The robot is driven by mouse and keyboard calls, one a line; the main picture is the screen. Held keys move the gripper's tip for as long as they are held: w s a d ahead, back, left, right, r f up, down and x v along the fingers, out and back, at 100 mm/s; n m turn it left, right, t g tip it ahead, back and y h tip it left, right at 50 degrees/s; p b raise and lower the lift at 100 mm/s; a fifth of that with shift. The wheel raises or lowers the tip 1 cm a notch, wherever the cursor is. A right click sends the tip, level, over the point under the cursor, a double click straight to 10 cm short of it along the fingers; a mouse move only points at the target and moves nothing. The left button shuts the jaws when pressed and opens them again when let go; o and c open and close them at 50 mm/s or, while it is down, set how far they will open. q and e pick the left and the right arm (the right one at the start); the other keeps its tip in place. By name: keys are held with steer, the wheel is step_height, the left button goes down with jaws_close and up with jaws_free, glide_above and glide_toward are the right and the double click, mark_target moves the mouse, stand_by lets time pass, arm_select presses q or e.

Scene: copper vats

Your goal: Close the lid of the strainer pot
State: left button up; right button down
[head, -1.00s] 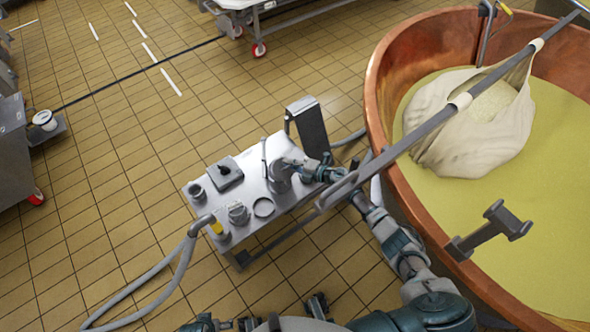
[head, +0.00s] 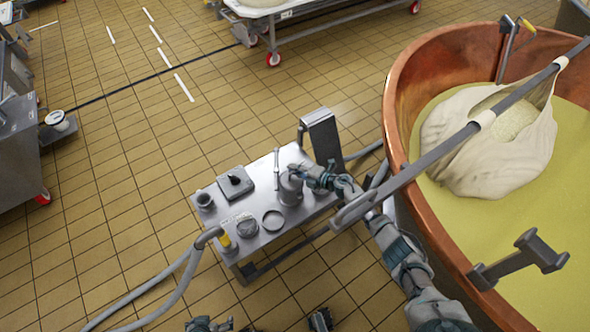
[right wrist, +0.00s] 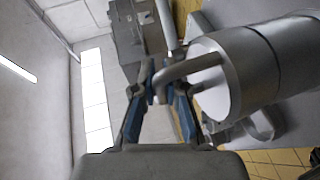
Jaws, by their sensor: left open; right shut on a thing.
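The strainer pot (head: 291,190) is a small grey metal cylinder standing on the steel cart. In the right wrist view its body (right wrist: 252,65) lies sideways in the picture, with a flat round lid (right wrist: 212,82) at its left end. A bent lid handle (right wrist: 190,70) runs from the lid to between my fingers. My right gripper (right wrist: 160,88) is shut on this handle; it reaches the pot from the right in the head view (head: 304,174). Whether the lid sits flush all round is not clear. My left gripper (head: 265,322) is open and empty at the bottom edge, mostly cut off.
The cart top (head: 262,190) also holds a dark square block (head: 236,185), small cups, a ring (head: 273,221) and a hose fitting (head: 225,241). A grey panel (head: 323,138) stands behind. A copper vat (head: 420,205) with a long bar (head: 432,156) fills the right side.

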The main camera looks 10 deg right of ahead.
steer(key=shift+s+a+f, duration=0.1)
steer(key=shift+s+f, duration=0.2)
steer(key=shift+f, duration=0.35)
steer(key=c, duration=1.2)
jaws_free()
steer(key=shift+w+r, duration=0.15)
steer(key=shift+r, duration=0.2)
